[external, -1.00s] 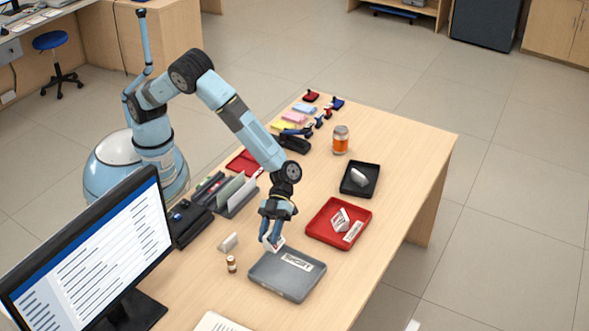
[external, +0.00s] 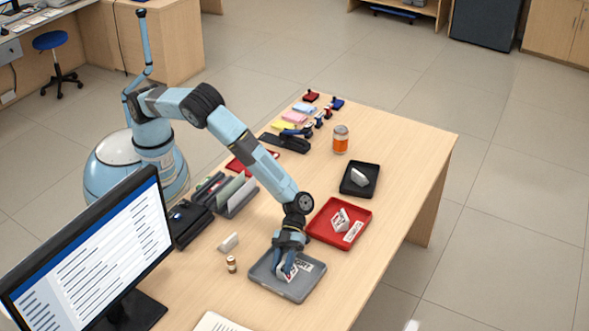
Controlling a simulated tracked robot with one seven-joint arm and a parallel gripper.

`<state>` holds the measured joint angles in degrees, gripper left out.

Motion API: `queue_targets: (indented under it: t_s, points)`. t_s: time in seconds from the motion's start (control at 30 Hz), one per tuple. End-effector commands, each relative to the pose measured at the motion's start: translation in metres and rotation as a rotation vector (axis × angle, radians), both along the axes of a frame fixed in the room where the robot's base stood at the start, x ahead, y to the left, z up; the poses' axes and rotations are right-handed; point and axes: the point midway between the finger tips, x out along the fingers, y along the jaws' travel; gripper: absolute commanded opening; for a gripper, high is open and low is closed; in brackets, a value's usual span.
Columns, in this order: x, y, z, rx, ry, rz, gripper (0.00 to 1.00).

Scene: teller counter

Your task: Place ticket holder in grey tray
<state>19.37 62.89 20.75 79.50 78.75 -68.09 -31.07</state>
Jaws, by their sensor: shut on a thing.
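The grey tray (external: 297,293) lies flat on the counter, with a white label partly covered by my gripper. My gripper (external: 286,272) points down over the tray, shut on a small white ticket holder (external: 288,274) with dark and red marks. The holder is over the inside of the tray, at its middle. I cannot tell whether it touches the tray floor.
A red tray (external: 316,233) with a white holder stands behind to the right, and a black tray (external: 371,188) beyond it. A small bottle (external: 231,264) and another white holder (external: 228,242) stand left of the grey tray. A monitor (external: 95,255) is at front left.

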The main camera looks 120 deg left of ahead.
Motion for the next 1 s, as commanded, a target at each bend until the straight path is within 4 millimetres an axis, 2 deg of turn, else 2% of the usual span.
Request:
queue_targets:
  t_s: [0.27,0.3,0.53,0.83,1.0]
  points:
    - [0.0,0.0,-0.001,0.0,-0.001,0.0,0.03]
    - [0.0,0.0,-0.001,0.0,-0.001,0.0,0.36]
    - [0.0,0.0,0.0,0.0,-0.001,0.0,0.58]
    - [0.0,0.001,0.001,0.0,-0.001,0.0,0.59]
    - [-0.003,0.015,0.009,-0.001,-0.002,0.002,0.59]
